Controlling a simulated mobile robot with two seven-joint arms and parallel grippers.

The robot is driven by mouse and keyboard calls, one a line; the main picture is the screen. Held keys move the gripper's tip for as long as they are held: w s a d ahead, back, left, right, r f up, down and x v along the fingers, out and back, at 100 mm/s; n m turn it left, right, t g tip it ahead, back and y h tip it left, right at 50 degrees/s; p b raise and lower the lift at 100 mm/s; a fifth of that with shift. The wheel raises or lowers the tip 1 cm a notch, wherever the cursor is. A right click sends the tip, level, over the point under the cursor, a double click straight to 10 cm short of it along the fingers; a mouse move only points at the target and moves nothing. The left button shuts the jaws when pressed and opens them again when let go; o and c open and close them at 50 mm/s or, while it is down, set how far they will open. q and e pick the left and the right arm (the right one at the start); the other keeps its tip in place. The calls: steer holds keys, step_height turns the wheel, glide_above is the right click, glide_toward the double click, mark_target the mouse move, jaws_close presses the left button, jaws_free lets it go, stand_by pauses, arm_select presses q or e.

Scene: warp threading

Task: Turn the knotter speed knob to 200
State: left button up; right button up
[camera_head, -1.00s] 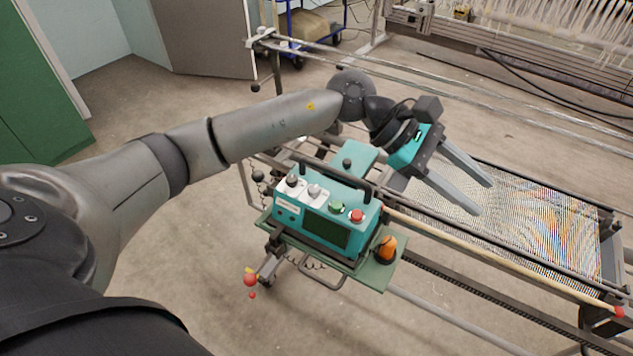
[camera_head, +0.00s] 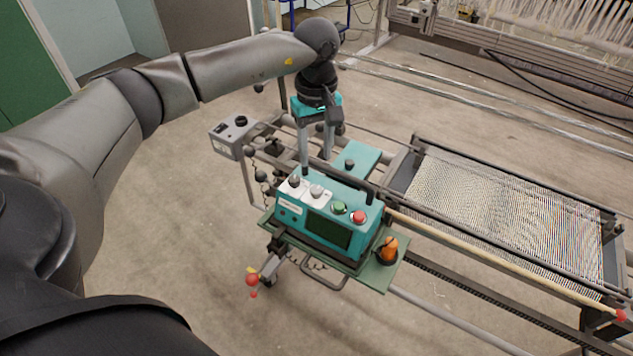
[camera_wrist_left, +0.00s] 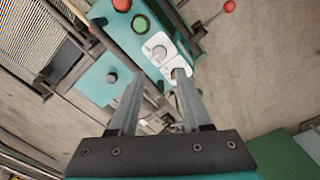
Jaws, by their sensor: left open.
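The teal control box (camera_head: 325,218) has two knobs on white plates: one at the left end (camera_head: 294,181) and one beside it (camera_head: 316,191). I cannot read their labels or tell which one sets knotter speed. In the left wrist view, the inner knob (camera_wrist_left: 159,52) and end knob (camera_wrist_left: 179,74) show between and beyond the fingers. My left gripper (camera_head: 315,165) is open, pointing down just behind the box's knob end, empty. In the wrist view its right finger (camera_wrist_left: 184,95) partly overlaps the end knob's plate; contact is unclear. My right gripper is out of view.
A green button (camera_head: 339,207) and red button (camera_head: 358,217) sit on the same box, with a black handle behind. An orange lamp (camera_head: 388,248) stands at its right. A grey box with a black knob (camera_head: 232,136) is at left. Warp threads (camera_head: 510,220) stretch right.

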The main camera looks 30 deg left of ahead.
mark_target(316, 189)
arm_select(q)
step_height(316, 189, down, 10)
steer(key=shift+r, duration=0.1)
stand_by(0.4)
jaws_close()
